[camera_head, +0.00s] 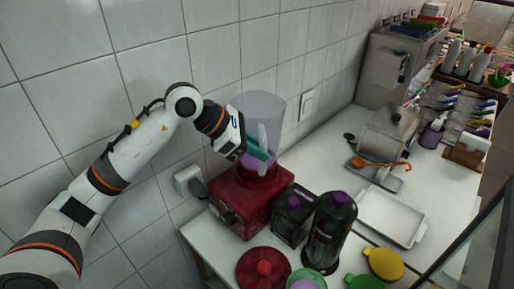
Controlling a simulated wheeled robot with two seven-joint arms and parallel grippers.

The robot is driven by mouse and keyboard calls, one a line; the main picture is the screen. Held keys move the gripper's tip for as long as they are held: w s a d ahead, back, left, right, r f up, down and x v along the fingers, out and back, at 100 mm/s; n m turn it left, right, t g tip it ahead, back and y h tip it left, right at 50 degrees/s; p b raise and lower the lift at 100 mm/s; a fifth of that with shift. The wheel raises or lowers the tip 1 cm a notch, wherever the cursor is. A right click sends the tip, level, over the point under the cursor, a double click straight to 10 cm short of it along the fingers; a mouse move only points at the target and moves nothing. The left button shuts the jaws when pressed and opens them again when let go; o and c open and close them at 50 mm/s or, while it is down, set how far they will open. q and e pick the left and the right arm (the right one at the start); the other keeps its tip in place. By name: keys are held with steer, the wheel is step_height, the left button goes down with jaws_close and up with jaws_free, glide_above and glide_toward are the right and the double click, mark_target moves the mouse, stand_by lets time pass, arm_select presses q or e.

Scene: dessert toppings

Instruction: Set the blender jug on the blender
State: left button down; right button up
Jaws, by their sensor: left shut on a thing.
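The blender jug (265,112) is a clear, greyish vessel standing about upright in the middle of the view, near the tiled wall. The red blender base (240,203) sits below it on the white counter. The jug's lower end meets the top of the base in the picture; I cannot tell whether it is fully seated or slightly above. My left gripper (256,150) is at the lower side of the jug, shut on it, with its teal fingers partly covering it. My right gripper is not in view.
A red round lid (264,268) lies in front. The wall is close behind.

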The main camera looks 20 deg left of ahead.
arm_select(q)
steer(key=shift+f, duration=0.2)
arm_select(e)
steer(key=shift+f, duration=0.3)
arm_select(q)
steer(key=c, duration=1.6)
jaws_free()
steer(key=shift+r, duration=0.1)
steer(key=shift+d+r+v, duration=0.2)
steer(key=shift+d+v, duration=0.1)
steer(key=shift+v, duration=1.35)
steer(key=shift+d+r+v, duration=0.25)
steer(key=shift+d+v, duration=0.05)
steer(key=shift+v, duration=1.35)
steer(key=shift+d+r+v, duration=0.2)
steer(key=shift+d+v, duration=0.1)
steer(key=shift+v, duration=1.35)
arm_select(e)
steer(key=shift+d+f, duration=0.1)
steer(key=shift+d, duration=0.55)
arm_select(q)
steer(key=shift+s, duration=0.15)
